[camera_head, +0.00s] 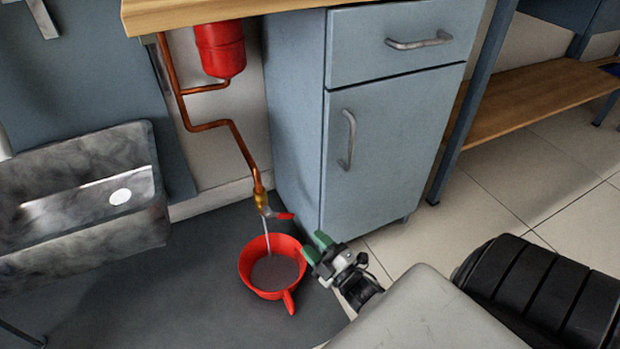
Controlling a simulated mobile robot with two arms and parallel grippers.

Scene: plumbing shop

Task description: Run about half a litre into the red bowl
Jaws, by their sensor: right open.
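The red bowl (263,292) stands on the dark floor mat below a brass tap (261,198) at the end of a copper pipe. A thin stream of water (266,238) runs from the tap into the bowl. Greyish water covers the bowl's bottom; its exact level is hard to tell. The tap's red lever (284,215) sticks out to the right. My right gripper (316,247), with green fingertips, is open and empty, just right of the bowl's rim and below the lever. My left gripper is out of view.
A blue-grey cabinet (380,150) stands right behind the gripper. A red tank (220,50) hangs under the wooden worktop (190,12). A grey stone sink (90,245) is at the left. Dark mat (190,300) is free left of the bowl.

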